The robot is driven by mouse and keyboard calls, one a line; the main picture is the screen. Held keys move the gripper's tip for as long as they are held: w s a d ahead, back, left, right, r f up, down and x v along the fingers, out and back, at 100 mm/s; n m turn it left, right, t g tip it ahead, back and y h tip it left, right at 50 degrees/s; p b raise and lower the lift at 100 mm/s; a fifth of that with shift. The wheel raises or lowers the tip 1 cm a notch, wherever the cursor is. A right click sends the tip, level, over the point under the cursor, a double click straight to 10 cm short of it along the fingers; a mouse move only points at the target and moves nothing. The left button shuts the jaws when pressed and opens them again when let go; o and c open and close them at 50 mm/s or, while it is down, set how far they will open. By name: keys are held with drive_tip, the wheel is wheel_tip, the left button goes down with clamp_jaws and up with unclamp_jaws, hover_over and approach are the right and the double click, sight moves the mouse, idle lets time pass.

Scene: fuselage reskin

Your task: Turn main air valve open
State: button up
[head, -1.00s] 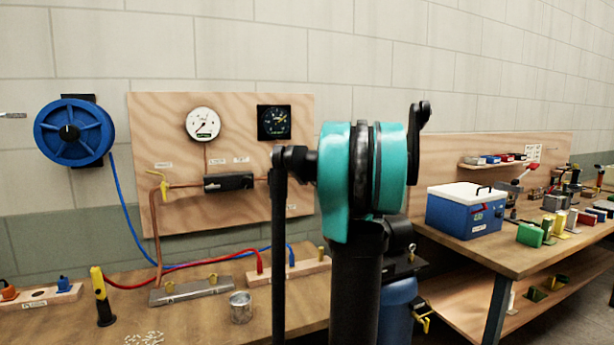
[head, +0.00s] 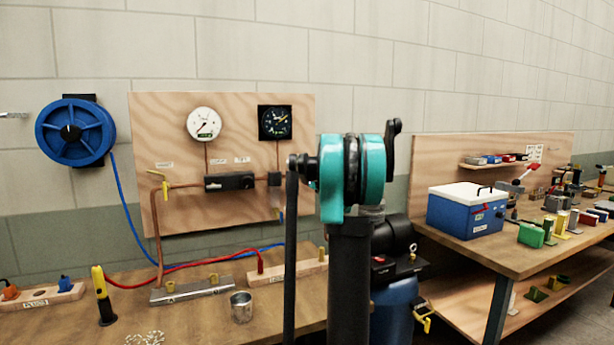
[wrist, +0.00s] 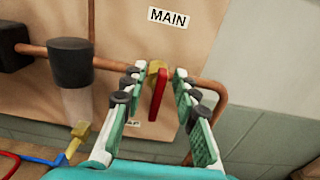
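The main air valve (wrist: 155,69) shows in the wrist view as a yellow body on a copper pipe, below a "MAIN" label. Its red handle (wrist: 158,93) hangs downward, slightly tilted, across the pipe. My gripper (wrist: 156,75) is open, with one green-and-white finger on each side of the handle. Gaps show between the handle and both fingers; I see no contact. In the head view my arm blocks the right edge of the plywood panel (head: 150,125), and neither this valve nor my gripper can be made out there.
A black filter unit (wrist: 71,63) with a clear bowl sits left of the valve. A yellow fitting and blue hose lie below it. The bench (head: 190,320) holds a manifold (head: 192,291), a metal cup (head: 241,307) and hoses. A blue cooler (head: 460,214) stands on the right bench.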

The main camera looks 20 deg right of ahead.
drive_tip(key=shift+c, duration=0.2)
clamp_jaws()
drive_tip(key=shift+n, duration=0.3)
drive_tip(key=n, duration=0.5)
drive_tip(key=a+f+n, duration=0.1)
drive_tip(key=n, duration=1.1)
drive_tip(key=shift+a+f, duration=0.3)
drive_tip(key=shift+f, duration=0.05)
drive_tip(key=shift+s+n, duration=0.1)
drive_tip(key=shift+n, duration=0.2)
